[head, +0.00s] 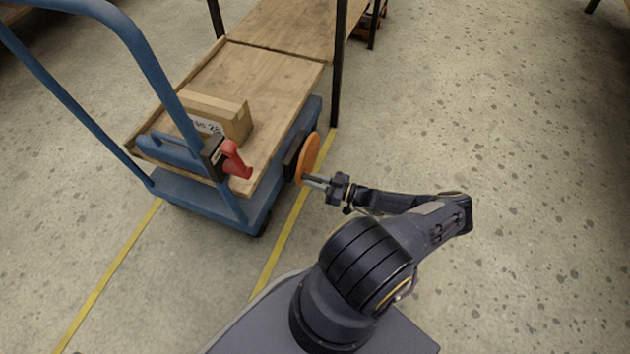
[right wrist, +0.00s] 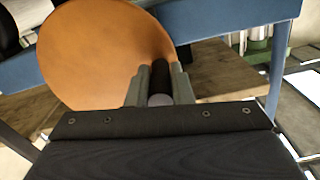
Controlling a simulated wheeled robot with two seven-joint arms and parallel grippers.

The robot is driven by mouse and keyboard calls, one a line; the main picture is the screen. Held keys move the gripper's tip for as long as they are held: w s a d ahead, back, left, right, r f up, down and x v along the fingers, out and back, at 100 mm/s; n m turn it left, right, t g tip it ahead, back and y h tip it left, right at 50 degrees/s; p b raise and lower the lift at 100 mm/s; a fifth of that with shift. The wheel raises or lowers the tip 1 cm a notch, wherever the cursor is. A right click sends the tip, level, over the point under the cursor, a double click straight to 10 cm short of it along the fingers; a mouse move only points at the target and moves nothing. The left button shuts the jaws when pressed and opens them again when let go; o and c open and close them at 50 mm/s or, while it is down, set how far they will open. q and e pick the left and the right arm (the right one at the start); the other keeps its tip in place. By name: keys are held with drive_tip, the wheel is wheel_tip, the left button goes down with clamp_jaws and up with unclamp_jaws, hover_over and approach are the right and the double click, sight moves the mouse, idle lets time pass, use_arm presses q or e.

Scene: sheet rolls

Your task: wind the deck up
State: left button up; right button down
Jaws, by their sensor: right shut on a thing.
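The deck (head: 268,75) is a wooden board on a blue wheeled cart (head: 215,200), and a cardboard box (head: 235,118) sits on it. An orange disc-shaped crank wheel (head: 309,152) is on the cart's right side, on a dark mount. My right gripper (head: 312,181) is at the near lower edge of the wheel. In the right wrist view, its fingers (right wrist: 160,88) are shut on a dark cylindrical handle (right wrist: 160,75) in front of the orange wheel (right wrist: 100,50). My left gripper is not in view.
A red lever (head: 236,159) is on the cart near its blue push handle (head: 150,65). A wooden bench (head: 300,22) with dark posts adjoins the deck's far end. Yellow lines (head: 105,280) mark the floor. The floor at right is clear.

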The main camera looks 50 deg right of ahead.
drive_tip(key=shift+d, duration=0.15)
drive_tip(key=c, duration=1.3)
unclamp_jaws()
drive_tip(key=p+v, duration=0.1)
drive_tip(key=v, duration=0.6)
drive_tip(key=shift+s, duration=0.4)
drive_tip(key=shift+d, duration=0.1)
